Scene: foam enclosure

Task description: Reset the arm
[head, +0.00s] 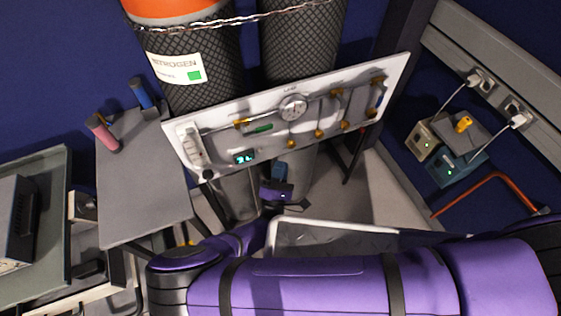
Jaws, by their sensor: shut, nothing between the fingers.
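My arm crosses the bottom of the head view as a thick purple link. It bends at the left and runs back up to a small purple and dark wrist. My gripper (279,171) is at the end of it, small and partly hard to make out. It is shut and empty, just below the white gauge panel (293,107), in front of the lower part of the gas cylinders. I cannot tell the exact gap between the gripper and the panel.
A nitrogen cylinder (200,95) in black mesh stands behind the panel, with another cylinder (300,45) beside it. A grey table (140,195) at left bears a pink-handled tool (103,134) and a blue one (141,92). Plugged-in boxes (458,165) and a red-orange bar (475,188) are at right.

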